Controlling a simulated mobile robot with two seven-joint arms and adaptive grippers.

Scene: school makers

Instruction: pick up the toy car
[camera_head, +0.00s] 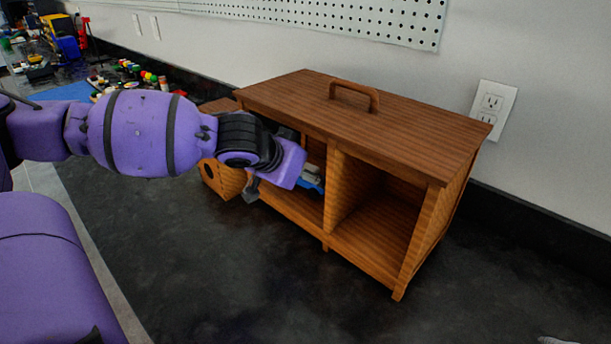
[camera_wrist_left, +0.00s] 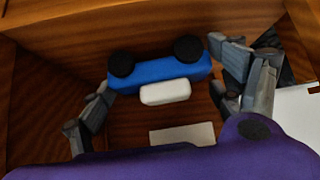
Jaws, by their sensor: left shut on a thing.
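The toy car (camera_head: 314,181) is blue with a pale part. It is at the opening of the left compartment of the wooden cabinet (camera_head: 372,122), partly hidden by my arm in the head view. In the left wrist view the toy car (camera_wrist_left: 180,72) shows its blue body, two dark wheels and a white block, crosswise between the fingers. My left gripper (camera_wrist_left: 163,76) is shut on the car, one finger at each end. In the head view most of that gripper is hidden. My right gripper is not in view.
The cabinet has a top handle (camera_head: 355,94), a middle divider (camera_head: 345,190) and an empty right compartment. A small wooden box (camera_head: 222,178) with a round hole stands at its left. The dark floor in front is clear. A wall with an outlet (camera_head: 492,107) is behind.

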